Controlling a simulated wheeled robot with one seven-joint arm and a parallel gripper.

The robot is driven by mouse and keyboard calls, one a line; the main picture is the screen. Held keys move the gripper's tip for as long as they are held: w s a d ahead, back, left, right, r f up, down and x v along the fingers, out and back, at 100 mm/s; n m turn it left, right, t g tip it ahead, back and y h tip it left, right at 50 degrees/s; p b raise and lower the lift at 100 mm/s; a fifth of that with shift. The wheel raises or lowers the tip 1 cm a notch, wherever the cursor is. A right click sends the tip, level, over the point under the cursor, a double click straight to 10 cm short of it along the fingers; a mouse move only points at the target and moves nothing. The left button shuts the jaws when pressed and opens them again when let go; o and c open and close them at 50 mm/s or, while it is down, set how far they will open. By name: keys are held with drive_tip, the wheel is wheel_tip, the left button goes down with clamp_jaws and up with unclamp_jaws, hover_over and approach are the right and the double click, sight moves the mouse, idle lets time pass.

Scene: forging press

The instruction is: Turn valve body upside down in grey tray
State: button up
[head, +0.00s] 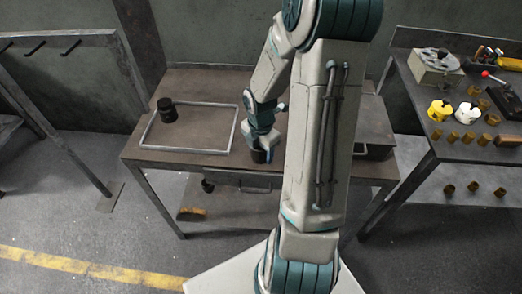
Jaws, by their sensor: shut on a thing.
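The grey tray (190,104) is a thin light rim lying on the left part of the brown bench. A dark, stepped, roughly cylindrical piece (166,110) stands upright in its left part. My gripper (264,148) points down just right of the tray, over the bench. It is shut on a small dark piece (260,156), mostly hidden by the gripper. I cannot tell which dark piece is the valve body, nor whether the held one touches the bench.
A grey metal box (374,133) stands at the bench's right end, partly behind my arm. The right-hand table (455,160) carries yellow and white parts, several brass pieces and tools. The tray's middle is clear. A bench drawer (240,182) faces the front.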

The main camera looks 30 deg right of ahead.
drive_tip(key=shift+f, duration=0.15)
drive_tip(key=o, duration=1.3)
drive_tip(key=shift+c, duration=0.2)
wheel_tip(320, 180, up, 12)
drive_tip(key=p, duration=0.2)
drive_tip(key=s+a+r+m+t, duration=0.3)
drive_tip(key=s+a+r+m, duration=0.8)
drive_tip(key=m, duration=1)
drive_tip(key=shift+s+a+m, duration=0.4)
drive_tip(key=shift+s, duration=0.4)
